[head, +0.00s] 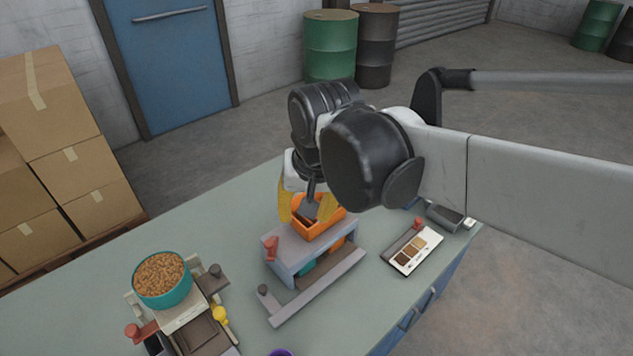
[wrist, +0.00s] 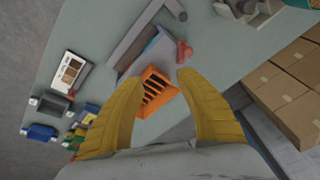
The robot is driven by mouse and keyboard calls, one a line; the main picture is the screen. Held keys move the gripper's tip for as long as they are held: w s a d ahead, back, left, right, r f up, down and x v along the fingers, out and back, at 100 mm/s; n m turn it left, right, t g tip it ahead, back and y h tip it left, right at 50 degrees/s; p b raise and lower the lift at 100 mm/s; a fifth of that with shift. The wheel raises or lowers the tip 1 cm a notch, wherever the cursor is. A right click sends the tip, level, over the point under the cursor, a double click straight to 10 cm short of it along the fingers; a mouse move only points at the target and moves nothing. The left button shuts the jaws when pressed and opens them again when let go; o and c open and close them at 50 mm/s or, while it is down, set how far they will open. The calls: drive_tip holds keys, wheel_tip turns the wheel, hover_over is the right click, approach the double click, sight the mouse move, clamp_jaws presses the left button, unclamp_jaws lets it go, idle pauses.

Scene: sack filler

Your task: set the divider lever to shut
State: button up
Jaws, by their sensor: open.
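My gripper (head: 305,214) is open, its yellow fingers pointing down over the orange slotted box (head: 318,227) on a grey stand (head: 290,252). In the wrist view the fingertips (wrist: 160,78) are apart, with the orange box (wrist: 154,92) showing between them and nothing held. A red lever (head: 271,248) stands at the stand's left end; it also shows in the wrist view (wrist: 184,51), just beyond the right fingertip and apart from it. I cannot tell for sure whether this is the divider lever, or its setting. The fingers hide part of the box.
A teal bowl of pellets (head: 162,279) sits on a scale at the left, near another red handle (head: 140,332) and a yellow knob (head: 220,315). A white sample card (head: 412,252) lies at the right. Bare green tabletop (head: 215,235) lies left of the stand.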

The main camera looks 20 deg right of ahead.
drive_tip(key=s+d+f+n+t+b, duration=0.2)
drive_tip(key=s+d+f+t, duration=0.1)
drive_tip(key=s+d, duration=0.3)
drive_tip(key=shift+s+d+f+t+h, duration=0.3)
drive_tip(key=shift+s+d+f+t, duration=0.1)
drive_tip(key=shift+d+f, duration=0.15)
wheel_tip(320, 180, up, 3)
drive_tip(key=m+g+p, duration=0.1)
drive_tip(key=g+p, duration=0.6)
hover_over(268, 243)
wheel_tip(268, 243, down, 11)
drive_tip(key=b, duration=0.3)
drive_tip(key=shift+r, duration=0.15)
